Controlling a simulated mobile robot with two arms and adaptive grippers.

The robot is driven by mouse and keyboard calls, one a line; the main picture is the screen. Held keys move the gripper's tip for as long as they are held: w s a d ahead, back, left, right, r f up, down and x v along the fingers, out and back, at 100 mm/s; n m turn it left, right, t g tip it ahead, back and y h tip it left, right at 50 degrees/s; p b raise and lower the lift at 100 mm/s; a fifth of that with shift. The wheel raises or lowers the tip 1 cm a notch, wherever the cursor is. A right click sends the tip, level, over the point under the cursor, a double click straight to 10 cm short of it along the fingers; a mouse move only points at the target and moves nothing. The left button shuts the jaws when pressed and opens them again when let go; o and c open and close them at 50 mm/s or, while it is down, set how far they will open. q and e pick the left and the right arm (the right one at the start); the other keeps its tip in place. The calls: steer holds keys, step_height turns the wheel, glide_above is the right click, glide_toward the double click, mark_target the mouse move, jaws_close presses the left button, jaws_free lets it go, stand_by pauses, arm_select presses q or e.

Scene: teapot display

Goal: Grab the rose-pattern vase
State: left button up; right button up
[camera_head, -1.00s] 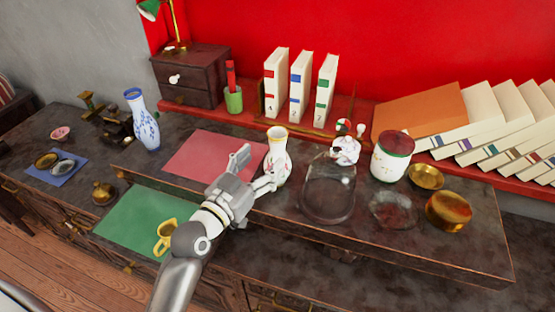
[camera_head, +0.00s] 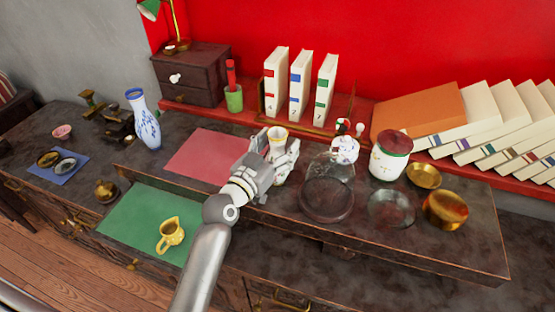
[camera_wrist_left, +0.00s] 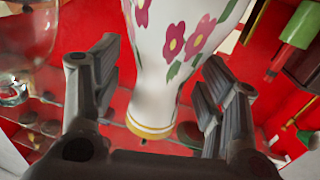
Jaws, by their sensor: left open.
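The rose-pattern vase (camera_head: 278,142) is white with a gold rim and pink flowers. It stands upright on the raised dark shelf, right of the red mat. In the left wrist view the vase (camera_wrist_left: 170,50) shows between the two fingers, with its gold-banded foot low in the gap. My left gripper (camera_head: 276,150) is open around the vase, one finger on each side; in the wrist view the gripper (camera_wrist_left: 160,95) shows a gap beside the vase. The gripper hides part of the vase in the head view.
A glass dome (camera_head: 327,190) stands close right of the vase, with a white lidded jar (camera_head: 391,158) beyond. A red mat (camera_head: 205,155) lies left. A green mat (camera_head: 135,222) bears a yellow jug (camera_head: 170,235). A blue-and-white vase (camera_head: 145,122) stands farther left.

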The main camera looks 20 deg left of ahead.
arm_select(q)
jaws_close()
stand_by(0.3)
steer(key=shift+r, duration=0.1)
